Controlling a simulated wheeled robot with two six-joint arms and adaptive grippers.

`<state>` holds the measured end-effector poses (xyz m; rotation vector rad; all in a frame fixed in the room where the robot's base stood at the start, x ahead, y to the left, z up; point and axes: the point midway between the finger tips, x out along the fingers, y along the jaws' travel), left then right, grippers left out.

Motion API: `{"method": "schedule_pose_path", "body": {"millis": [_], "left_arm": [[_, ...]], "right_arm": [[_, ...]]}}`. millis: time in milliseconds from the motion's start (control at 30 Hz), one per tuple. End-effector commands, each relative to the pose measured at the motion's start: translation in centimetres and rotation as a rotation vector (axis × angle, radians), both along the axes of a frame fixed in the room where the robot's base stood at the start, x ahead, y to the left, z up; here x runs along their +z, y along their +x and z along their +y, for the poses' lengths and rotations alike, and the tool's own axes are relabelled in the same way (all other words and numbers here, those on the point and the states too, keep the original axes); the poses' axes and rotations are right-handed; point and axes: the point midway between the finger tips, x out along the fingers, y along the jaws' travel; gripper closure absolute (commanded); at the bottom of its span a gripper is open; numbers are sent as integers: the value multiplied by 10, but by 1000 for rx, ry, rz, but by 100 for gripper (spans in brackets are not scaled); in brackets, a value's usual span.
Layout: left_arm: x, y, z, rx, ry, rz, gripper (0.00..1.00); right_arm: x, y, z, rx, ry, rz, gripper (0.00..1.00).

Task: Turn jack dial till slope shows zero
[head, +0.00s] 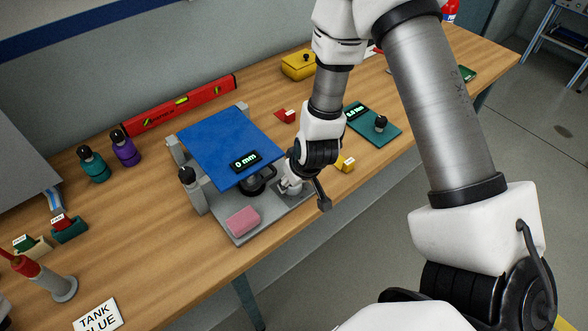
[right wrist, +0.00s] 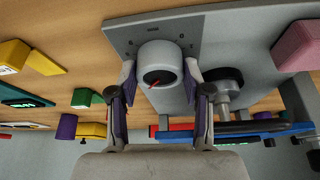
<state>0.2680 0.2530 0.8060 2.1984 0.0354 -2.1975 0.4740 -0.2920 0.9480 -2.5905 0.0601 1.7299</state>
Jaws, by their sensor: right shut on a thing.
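The jack dial (right wrist: 159,55) is a pale grey round knob with a dark face and a red pointer, on a grey base (right wrist: 217,22) with small marks in the right wrist view. My right gripper (right wrist: 160,74) has a finger on each side of it and is shut on it; in the head view the gripper (head: 290,186) mostly hides the dial. My left gripper is out of view.
A pink block (head: 242,221) lies on the base's front corner. A teal device (head: 379,127) with a lit display too small to read surely is at right. A red level (head: 180,105) lies behind; purple (head: 124,150) and teal (head: 94,166) bottles stand left.

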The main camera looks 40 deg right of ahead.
Motion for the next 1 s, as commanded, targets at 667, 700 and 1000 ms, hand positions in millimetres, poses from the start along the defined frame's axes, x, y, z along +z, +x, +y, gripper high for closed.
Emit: {"method": "schedule_pose_path", "body": {"millis": [667,700,1000], "left_arm": [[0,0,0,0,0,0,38],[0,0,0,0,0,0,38],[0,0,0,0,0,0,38]], "right_arm": [[0,0,0,-73,0,1,86],[0,0,0,-73,0,1,41],[0,0,0,-73,0,0,26]]}}
